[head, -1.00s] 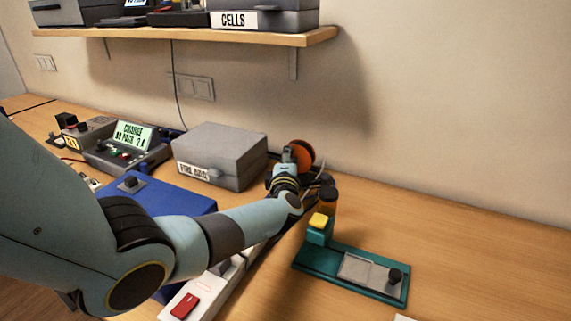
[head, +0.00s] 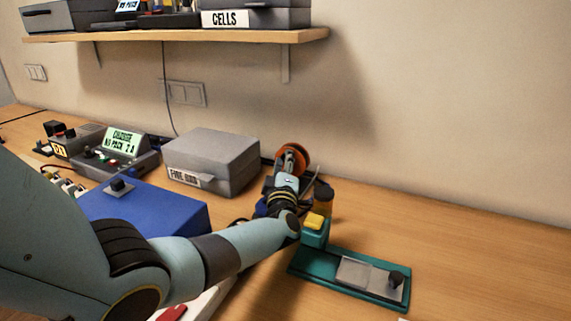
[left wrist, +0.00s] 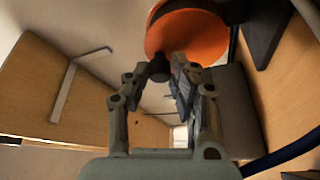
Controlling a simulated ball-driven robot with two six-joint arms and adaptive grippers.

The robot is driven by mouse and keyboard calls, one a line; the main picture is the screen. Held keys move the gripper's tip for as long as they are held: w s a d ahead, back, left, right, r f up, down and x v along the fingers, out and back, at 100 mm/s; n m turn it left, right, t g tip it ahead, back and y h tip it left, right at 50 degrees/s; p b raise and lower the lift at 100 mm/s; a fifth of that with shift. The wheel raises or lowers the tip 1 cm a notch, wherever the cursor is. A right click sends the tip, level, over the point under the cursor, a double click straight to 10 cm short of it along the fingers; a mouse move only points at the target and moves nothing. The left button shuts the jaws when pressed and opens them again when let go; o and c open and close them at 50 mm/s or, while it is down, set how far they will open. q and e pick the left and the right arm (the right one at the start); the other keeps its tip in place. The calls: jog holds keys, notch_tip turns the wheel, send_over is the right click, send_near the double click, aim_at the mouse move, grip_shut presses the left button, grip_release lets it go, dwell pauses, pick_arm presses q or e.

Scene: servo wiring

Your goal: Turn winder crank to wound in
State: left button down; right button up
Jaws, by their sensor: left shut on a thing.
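In the left wrist view the orange disc (left wrist: 190,36) is large, just past the fingertips. My left gripper (left wrist: 159,71) is shut on a small dark knob (left wrist: 158,69), which looks like the crank's handle. The crank arm itself is mostly hidden. My right gripper is in neither view.
A teal fixture (head: 345,277) with a yellow-topped post (head: 315,221) stands close to the right of my left wrist. A grey box (head: 212,160) and a blue case (head: 150,212) stand to the left.

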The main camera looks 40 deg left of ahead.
pick_arm(q)
jog(key=shift+f, duration=0.1)
jog(key=c, duration=1.2)
grip_release()
jog(key=shift+o, duration=0.2)
